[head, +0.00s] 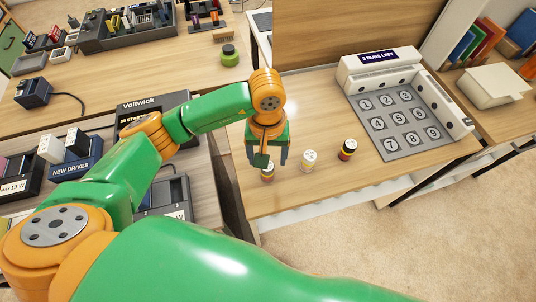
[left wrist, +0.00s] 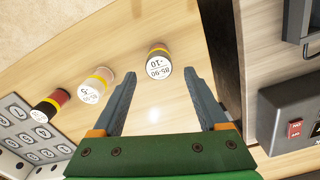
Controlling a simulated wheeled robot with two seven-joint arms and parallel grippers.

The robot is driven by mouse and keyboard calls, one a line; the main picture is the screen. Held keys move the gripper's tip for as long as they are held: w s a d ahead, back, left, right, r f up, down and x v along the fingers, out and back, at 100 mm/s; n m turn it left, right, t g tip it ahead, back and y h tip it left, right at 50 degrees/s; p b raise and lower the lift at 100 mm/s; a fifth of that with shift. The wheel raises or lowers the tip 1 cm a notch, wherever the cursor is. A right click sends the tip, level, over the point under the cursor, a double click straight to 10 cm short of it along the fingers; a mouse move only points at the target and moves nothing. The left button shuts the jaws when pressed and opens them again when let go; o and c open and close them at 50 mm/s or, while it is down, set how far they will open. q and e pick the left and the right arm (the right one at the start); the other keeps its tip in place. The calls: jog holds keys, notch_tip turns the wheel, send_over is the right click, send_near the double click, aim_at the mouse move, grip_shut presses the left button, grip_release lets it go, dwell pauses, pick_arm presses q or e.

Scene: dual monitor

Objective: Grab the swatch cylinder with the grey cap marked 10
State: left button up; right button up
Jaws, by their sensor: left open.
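The swatch cylinder marked 10 (left wrist: 158,66) has a pale grey cap, a yellow band and a dark brownish body. Its cap print is upside down in the left wrist view. It stands on the wooden desk; in the head view its lower part (head: 267,178) shows just under my left gripper (head: 267,158). My left gripper is open and empty, pointing down, and in the left wrist view the cylinder appears between and just beyond its fingertips (left wrist: 160,74). I cannot tell the exact height gap. My right gripper is not in view.
A pale cylinder (head: 308,161), its cap seemingly marked 5, and a red-black one (head: 347,149) stand to the right. Beyond them is a grey mat (head: 405,148) with numbered circles, bordered by a white L-shaped housing (head: 378,64). A dark Voltwick device (head: 140,105) is left.

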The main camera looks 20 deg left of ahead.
aim_at(267, 171)
pick_arm(q)
jog(key=f, duration=0.2)
jog(key=s+f+p, duration=0.1)
jog(key=f, duration=0.2)
jog(key=shift+s+d+f, duration=0.15)
jog(key=shift+s+d, duration=0.05)
jog(key=shift+w+f, duration=0.15)
jog(key=shift+w, duration=0.05)
grip_shut()
